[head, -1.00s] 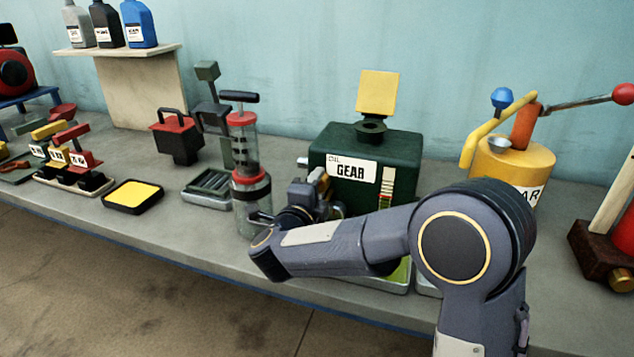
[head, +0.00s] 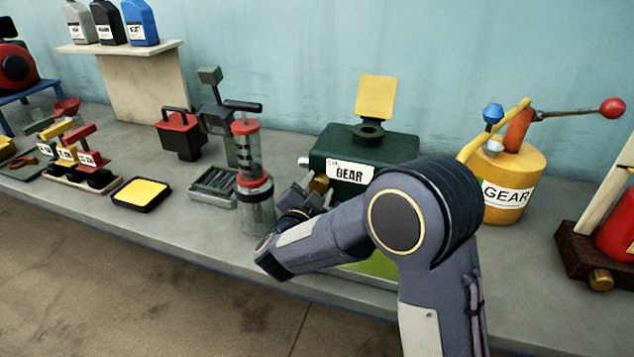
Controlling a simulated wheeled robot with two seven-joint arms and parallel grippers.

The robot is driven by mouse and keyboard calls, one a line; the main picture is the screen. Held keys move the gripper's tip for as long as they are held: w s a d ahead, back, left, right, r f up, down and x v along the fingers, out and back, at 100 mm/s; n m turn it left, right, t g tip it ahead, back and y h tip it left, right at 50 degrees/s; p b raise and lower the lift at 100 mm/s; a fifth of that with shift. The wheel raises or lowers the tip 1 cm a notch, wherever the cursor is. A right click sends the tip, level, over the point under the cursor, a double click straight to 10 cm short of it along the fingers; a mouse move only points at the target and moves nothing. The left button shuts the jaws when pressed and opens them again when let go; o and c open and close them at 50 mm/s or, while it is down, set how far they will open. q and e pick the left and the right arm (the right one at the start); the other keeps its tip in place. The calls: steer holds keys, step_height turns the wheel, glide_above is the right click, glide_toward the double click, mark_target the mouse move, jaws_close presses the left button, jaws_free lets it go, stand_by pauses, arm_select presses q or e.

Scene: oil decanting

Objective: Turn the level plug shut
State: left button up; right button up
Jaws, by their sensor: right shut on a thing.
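The dark green gear oil box (head: 330,147) stands on the bench with its yellow lid (head: 376,97) raised. A brass-coloured plug (head: 320,183), which I take for the level plug, shows low on its front left. My right gripper (head: 316,196) is at this plug and shut on it; my own wrist and forearm hide most of the contact. How far the plug is turned cannot be seen. A green-lined tray (head: 380,265) lies below the box, partly behind my arm. My left gripper is not in view.
A clear pump cylinder with red collars (head: 248,160) stands close left of my wrist. A yellow gear can (head: 518,165) with a long lever stands right of the box. A yellow pad tray (head: 141,194) lies left, with free bench around it.

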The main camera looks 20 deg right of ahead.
steer(key=shift+f+n+p, duration=0.1)
steer(key=shift+n+p, duration=0.2)
steer(key=shift+n, duration=0.4)
steer(key=o, duration=1)
steer(key=shift+a, duration=0.1)
steer(key=v, duration=0.8)
steer(key=shift+w, duration=0.1)
